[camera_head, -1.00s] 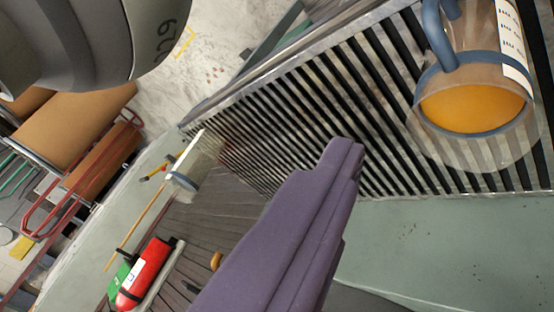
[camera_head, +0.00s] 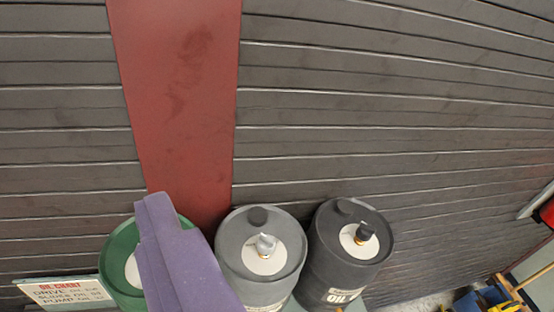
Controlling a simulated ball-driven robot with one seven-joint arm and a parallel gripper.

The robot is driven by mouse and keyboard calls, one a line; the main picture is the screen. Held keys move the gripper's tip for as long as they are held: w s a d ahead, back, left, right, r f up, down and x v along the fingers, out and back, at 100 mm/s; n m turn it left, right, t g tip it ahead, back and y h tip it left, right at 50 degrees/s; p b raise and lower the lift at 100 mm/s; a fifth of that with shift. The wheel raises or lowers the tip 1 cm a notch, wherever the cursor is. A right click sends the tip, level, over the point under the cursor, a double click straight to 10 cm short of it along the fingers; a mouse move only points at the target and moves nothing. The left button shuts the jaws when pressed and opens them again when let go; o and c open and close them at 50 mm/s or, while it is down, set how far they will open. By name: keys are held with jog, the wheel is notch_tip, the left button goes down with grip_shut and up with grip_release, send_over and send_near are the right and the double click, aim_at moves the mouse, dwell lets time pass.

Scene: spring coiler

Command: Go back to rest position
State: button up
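My gripper (camera_head: 158,208) shows as a purple, tapering shape rising from the bottom edge, left of the middle. A groove runs along it, and I cannot make out two separate fingers or a gap between them. Nothing held shows at its tip. In the picture it overlaps a green drum (camera_head: 119,250) and hides part of its top. How far it is from the drum is unclear.
A grey drum (camera_head: 233,258) and a dark oil drum (camera_head: 323,255) stand right of the green drum. A sign (camera_head: 62,292) is at lower left. Behind are a dark slatted wall (camera_head: 400,100) and a red post (camera_head: 180,90). Yellow and blue items sit at lower right.

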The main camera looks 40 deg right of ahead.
jog(key=shift+r, duration=0.3)
notch_tip(320, 180, down, 8)
jog(key=b, duration=0.7)
jog(key=shift+r, duration=0.2)
